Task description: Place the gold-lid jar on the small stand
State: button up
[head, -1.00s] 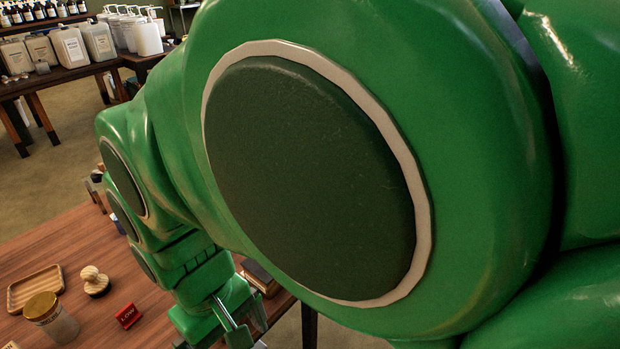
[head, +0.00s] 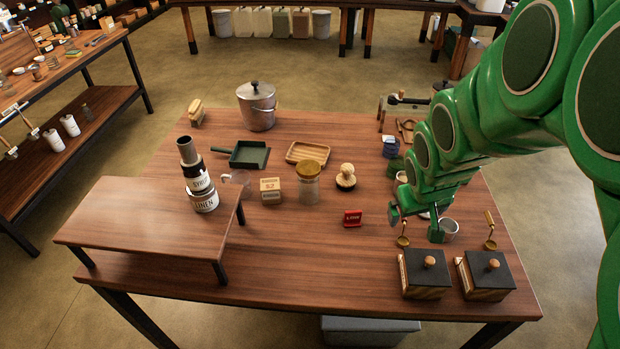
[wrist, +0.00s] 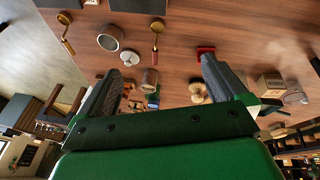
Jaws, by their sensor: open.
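The gold-lid jar (head: 309,190) is a clear glass jar with a wide gold lid. It stands upright near the middle of the table in the head view. The small stand (head: 130,226) is a low wooden riser with dark legs at the table's left end. My gripper (head: 417,224) is open and empty on the right side of the table, to the right of the jar and apart from it. In the wrist view my gripper's two fingers (wrist: 160,78) are spread wide with nothing held. I cannot clearly pick out the jar in that view.
A red sign (head: 352,218) lies between jar and gripper.

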jog(key=w+a+f+n+t+y, duration=0.1)
jog(key=w+a+f+n+t, duration=0.2)
jog(key=w, duration=0.6)
jog(key=n+t+y, duration=0.3)
jog(key=y, duration=0.6)
send_near(314, 183)
jog(key=x, duration=0.5)
jog(key=shift+w+d+f, duration=0.15)
jog(key=shift+w+d, duration=0.2)
jog(key=shift+d, duration=0.05)
jog(key=shift+a+f+y, duration=0.1)
jog(key=shift+a+y, duration=0.2)
jog(key=shift+a, duration=0.35)
jog(key=shift+x, duration=1.2)
jog(key=shift+d+x, duration=0.25)
jog(key=shift+x, duration=2.35)
jog(key=shift+w+f, duration=0.15)
jog(key=c, duration=1.3)
